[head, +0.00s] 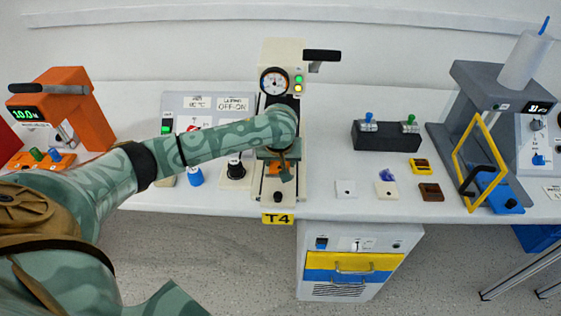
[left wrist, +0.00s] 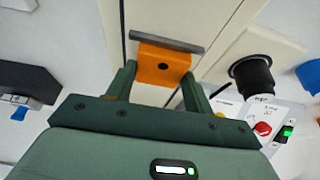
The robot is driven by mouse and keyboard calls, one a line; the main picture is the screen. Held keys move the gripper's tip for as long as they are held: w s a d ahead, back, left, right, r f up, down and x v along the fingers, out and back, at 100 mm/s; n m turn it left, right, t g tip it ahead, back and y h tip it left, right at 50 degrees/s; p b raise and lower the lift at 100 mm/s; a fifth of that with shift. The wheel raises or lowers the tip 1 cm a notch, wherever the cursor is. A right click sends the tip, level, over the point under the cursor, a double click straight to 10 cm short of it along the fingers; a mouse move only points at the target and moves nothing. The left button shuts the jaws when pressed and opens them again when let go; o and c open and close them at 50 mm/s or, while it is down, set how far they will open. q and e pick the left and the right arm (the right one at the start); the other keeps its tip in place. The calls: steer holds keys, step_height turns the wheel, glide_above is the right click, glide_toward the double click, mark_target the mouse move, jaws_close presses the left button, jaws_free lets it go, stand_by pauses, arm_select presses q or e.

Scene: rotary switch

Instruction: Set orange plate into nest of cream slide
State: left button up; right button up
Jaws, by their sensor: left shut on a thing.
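The orange plate (left wrist: 158,75) is between the two fingers of my left gripper (left wrist: 157,74) in the left wrist view. A dark round spot shows on its face and a grey bar lies along its far edge. In the head view a bit of the plate (head: 274,168) shows under my left gripper (head: 279,172), which is shut on it. The cream slide (head: 290,205) lies below, at the front of the cream press marked T4. My gripper hides its nest, so I cannot tell whether the plate touches it. My right gripper is not in view.
A gauge (head: 274,81) and black lever (head: 321,55) top the press. To the right are a black block (head: 386,136) with two knobs and several small pads. A yellow frame (head: 479,160) stands farther right. A black knob (head: 235,168) and blue knob (head: 195,176) are close on the left.

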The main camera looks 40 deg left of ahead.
arm_select(q)
steer(key=shift+f, duration=0.1)
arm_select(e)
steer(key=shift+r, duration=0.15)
arm_select(q)
steer(key=o, duration=1)
steer(key=shift+c, duration=0.2)
steer(key=p+v, duration=0.8)
steer(key=v, duration=0.4)
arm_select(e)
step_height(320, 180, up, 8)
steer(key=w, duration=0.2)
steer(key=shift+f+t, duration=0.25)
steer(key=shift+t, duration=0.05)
arm_select(q)
steer(key=shift+w, duration=0.1)
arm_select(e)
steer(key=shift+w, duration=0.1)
